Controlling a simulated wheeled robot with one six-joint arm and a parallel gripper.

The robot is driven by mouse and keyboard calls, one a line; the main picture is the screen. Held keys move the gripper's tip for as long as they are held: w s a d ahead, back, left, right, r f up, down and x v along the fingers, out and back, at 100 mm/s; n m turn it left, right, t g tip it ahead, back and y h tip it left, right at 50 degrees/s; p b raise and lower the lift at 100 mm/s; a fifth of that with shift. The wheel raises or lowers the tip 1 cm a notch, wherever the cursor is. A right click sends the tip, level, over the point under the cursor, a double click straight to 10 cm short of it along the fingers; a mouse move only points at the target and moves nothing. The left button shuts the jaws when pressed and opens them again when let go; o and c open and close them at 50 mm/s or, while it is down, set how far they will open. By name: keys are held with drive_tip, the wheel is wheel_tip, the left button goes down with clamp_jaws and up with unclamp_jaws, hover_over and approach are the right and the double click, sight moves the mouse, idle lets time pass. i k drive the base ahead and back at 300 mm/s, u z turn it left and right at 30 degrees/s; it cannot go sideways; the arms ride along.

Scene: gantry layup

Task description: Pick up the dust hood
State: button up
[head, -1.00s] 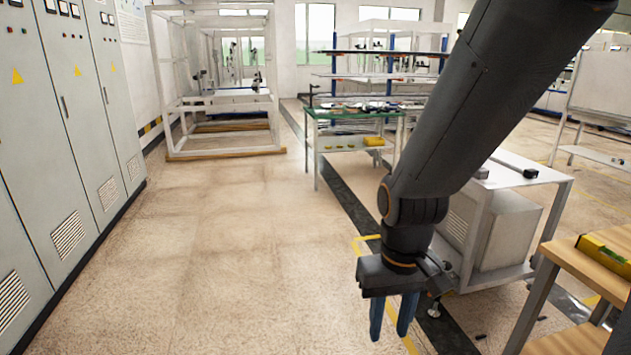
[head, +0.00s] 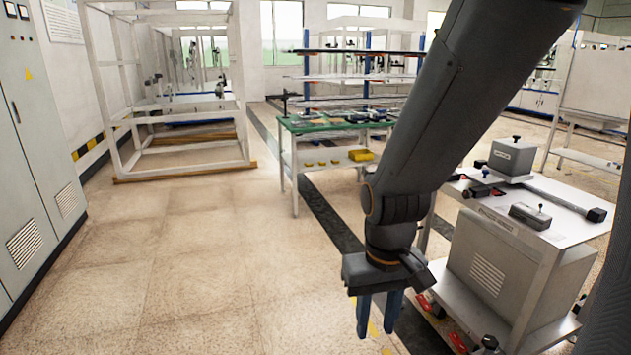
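I cannot say for certain which object is the dust hood. A grey box with a black knob on top and a small label (head: 512,157) stands at the back of the white cart top (head: 560,232) at the right. My arm hides part of the cart's left side.
A black-ended bar (head: 565,197) lies across the cart top. Red-marked items (head: 432,308) are on its lower shelf. A green-topped table (head: 315,125) with parts stands ahead. A white frame (head: 180,172) is at back left, grey cabinets (head: 35,165) at left. The floor (head: 200,250) between is clear.

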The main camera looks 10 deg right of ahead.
sight(511, 156)
drive_tip(key=z, duration=0.3)
drive_tip(key=i, duration=1.8)
drive_tip(key=z, duration=0.55)
drive_tip(key=i, duration=1)
drive_tip(key=z, duration=0.2)
